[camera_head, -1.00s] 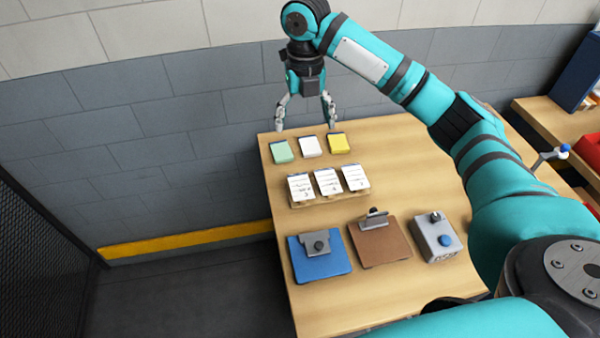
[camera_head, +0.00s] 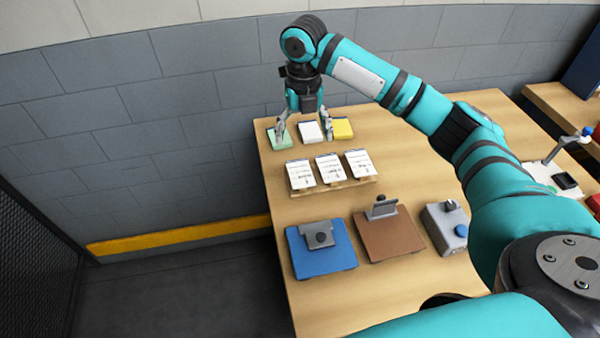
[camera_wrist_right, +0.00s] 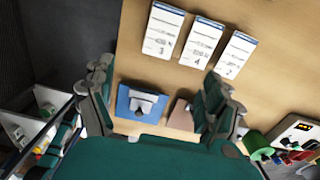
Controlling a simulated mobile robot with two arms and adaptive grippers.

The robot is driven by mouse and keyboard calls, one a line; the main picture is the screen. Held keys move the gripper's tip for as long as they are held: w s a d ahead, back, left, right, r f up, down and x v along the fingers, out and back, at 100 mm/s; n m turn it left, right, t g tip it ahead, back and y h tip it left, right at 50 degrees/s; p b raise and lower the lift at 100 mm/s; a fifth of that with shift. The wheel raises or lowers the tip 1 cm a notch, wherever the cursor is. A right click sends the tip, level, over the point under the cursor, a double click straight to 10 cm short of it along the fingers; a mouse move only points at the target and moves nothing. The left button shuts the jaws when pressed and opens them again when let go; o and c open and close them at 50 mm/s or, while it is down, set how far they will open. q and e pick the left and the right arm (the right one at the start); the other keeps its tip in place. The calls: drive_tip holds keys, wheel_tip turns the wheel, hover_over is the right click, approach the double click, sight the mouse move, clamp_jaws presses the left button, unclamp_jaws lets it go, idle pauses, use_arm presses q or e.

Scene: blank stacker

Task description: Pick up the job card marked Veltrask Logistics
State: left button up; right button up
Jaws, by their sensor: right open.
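Three white job cards with blue top strips lie side by side on a low wooden holder (camera_head: 335,188): a left card (camera_head: 300,174), a middle card (camera_head: 329,169) and a right card (camera_head: 359,163). The right wrist view also shows the left card (camera_wrist_right: 163,31), middle card (camera_wrist_right: 201,43) and right card (camera_wrist_right: 233,55). Their printed names are too small to read, so I cannot tell which is Veltrask Logistics. My right gripper (camera_head: 304,136) is open and empty, behind the cards, by the coloured pads. My left gripper is not in view.
Green (camera_head: 281,137), white (camera_head: 310,132) and yellow (camera_head: 342,128) pads lie at the table's back edge. A blue clipboard (camera_head: 335,258), a brown clipboard (camera_head: 390,237) and a grey box (camera_head: 443,226) stand in front of the cards. A wall rises behind.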

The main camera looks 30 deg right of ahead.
drive_tip(key=p, duration=0.2)
hover_over(303, 180)
drive_tip(key=f, duration=0.8)
drive_tip(key=shift+w+d+f, duration=0.15)
drive_tip(key=shift+w+f, duration=0.1)
drive_tip(key=f, duration=0.1)
drive_tip(key=f+p, duration=0.1)
drive_tip(key=f, duration=0.1)
drive_tip(key=f+p, duration=0.1)
drive_tip(key=shift+s+a+f, duration=0.2)
drive_tip(key=shift+s+f, duration=0.05)
drive_tip(key=shift+f, duration=0.4)
drive_tip(key=shift+f, duration=0.2)
drive_tip(key=shift+c, duration=0.3)
drive_tip(key=c, duration=0.9)
